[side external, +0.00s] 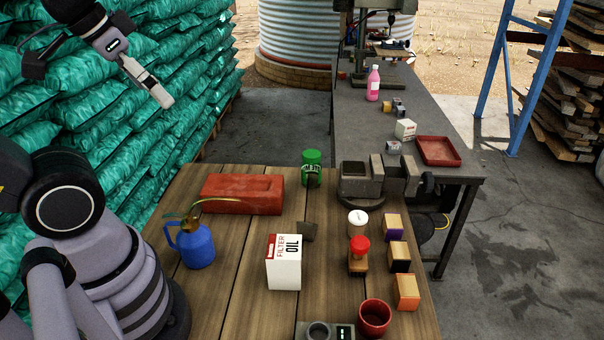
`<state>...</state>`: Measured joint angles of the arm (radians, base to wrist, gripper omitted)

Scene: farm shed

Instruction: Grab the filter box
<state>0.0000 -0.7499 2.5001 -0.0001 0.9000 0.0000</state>
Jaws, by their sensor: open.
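The filter box (284,269) is a white carton with red and black print reading "OIL FILTER". It stands upright near the middle of the wooden table (232,300), with nothing on top of it. My gripper (160,94) is raised at the upper left, in front of the stacked green sacks. It is open, empty and well apart from the box, high above and to its left. The fingers are seen nearly edge-on, so the gap between them is hard to make out.
A blue oil can (194,246) with a long spout stands left of the box. Behind are a red case (243,194), a small dark block (307,231) and a green canister (312,168). Right are a red-topped stamp (359,255) and small boxes (399,257); a red cup (374,318) stands front right.

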